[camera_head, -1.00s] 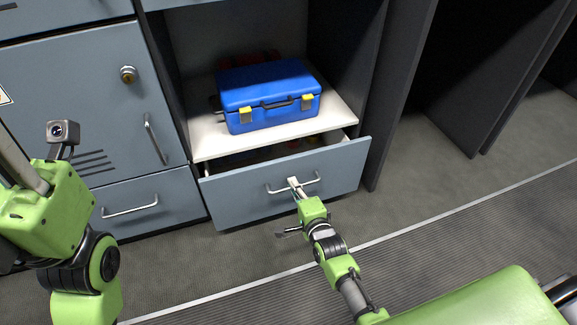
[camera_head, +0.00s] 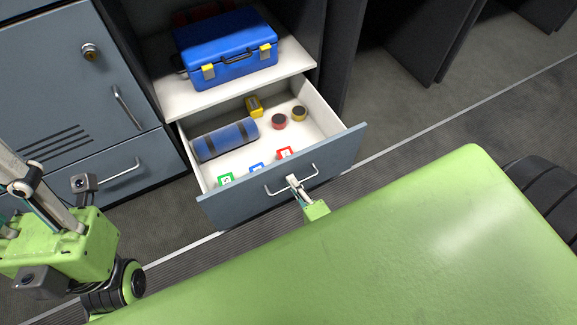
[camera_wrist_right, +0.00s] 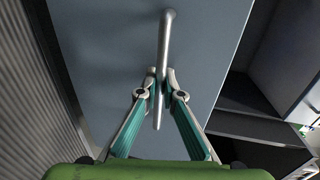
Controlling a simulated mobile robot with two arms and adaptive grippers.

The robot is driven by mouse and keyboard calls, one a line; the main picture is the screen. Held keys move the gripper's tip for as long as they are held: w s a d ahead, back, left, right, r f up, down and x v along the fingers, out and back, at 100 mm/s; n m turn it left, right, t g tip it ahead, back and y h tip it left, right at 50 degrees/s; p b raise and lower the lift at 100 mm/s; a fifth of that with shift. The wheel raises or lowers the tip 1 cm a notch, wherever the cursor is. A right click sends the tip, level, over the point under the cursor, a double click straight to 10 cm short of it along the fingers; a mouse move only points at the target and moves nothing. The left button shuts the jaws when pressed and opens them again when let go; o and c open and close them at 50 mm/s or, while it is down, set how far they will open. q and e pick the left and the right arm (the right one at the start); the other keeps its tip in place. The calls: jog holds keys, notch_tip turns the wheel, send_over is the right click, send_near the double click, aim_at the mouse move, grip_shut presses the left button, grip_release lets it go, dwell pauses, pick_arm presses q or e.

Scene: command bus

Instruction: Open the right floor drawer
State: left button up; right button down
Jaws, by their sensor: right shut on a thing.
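The right floor drawer (camera_head: 325,165) is pulled well out below the white shelf in the head view. Its blue-grey front has a bar handle (camera_head: 274,192). My right gripper (camera_head: 293,181) is shut on this handle; in the right wrist view its two fingers (camera_wrist_right: 160,88) close on the bar (camera_wrist_right: 166,35) from both sides. Inside the drawer lie a blue roll (camera_head: 225,139), a yellow item (camera_head: 254,106), a red roll (camera_head: 279,121), a yellow roll (camera_head: 299,113) and small green, blue and red cards. My left arm is at the left; its fingertips are not clearly seen.
A blue case (camera_head: 228,50) with yellow latches stands on the white shelf (camera_head: 290,68) above the drawer. A shut left drawer (camera_head: 110,170) and a cabinet door (camera_head: 50,80) are at the left. Dark panels stand at the right, with open floor (camera_head: 385,95) between.

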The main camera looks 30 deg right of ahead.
jog(key=shift+s, duration=0.3)
jog(key=c, duration=2.5)
grip_release()
